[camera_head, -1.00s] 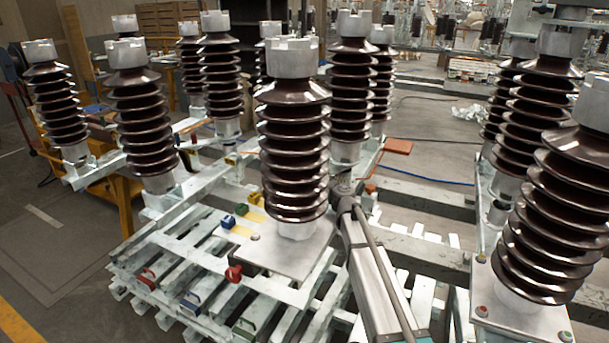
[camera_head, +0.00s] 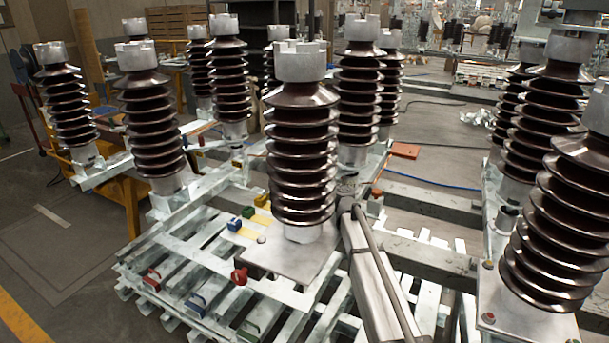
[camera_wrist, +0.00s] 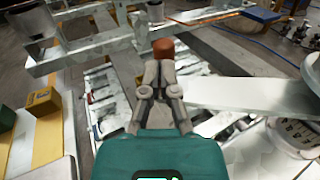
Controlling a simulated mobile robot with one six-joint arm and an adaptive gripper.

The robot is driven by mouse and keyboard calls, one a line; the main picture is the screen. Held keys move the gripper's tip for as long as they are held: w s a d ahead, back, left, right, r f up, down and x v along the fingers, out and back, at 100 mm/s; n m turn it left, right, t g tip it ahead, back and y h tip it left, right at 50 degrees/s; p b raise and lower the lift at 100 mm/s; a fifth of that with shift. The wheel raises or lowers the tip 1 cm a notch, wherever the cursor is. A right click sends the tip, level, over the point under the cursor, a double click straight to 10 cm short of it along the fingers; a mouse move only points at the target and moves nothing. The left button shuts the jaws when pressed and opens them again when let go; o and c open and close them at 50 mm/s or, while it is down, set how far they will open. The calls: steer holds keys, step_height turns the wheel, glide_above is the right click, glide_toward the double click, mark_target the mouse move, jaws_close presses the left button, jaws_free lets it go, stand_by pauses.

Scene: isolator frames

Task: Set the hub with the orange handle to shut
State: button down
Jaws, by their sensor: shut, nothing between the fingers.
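An orange-brown piece (camera_wrist: 163,47) shows in the wrist view right at the tips of my gripper (camera_wrist: 163,62). It looks like the orange handle, but its hub and its setting cannot be made out. The fingers are together with nothing between them; I cannot tell whether they touch the piece. In the head view my gripper (camera_head: 346,194) is beside the foot of the front middle insulator and partly hidden by it. A small orange-red spot (camera_head: 377,192) shows just right of it, perhaps the same piece.
Tall brown ribbed insulators (camera_head: 302,150) stand close around my arm. A red knob (camera_head: 239,276), a blue block (camera_head: 248,211) and a yellow block (camera_head: 261,200) sit on the pale slatted frame (camera_head: 205,262).

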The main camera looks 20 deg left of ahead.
steer(key=s+a+v, duration=0.1)
steer(key=v, duration=1.2)
steer(key=shift+s, duration=0.3)
steer(key=shift+w, duration=0.1)
steer(key=w+x, duration=0.1)
steer(key=x, duration=1.1)
steer(key=shift+w+d, duration=0.15)
steer(key=shift+d, duration=0.15)
steer(key=shift+w+d, duration=0.1)
steer(key=shift+d, duration=0.05)
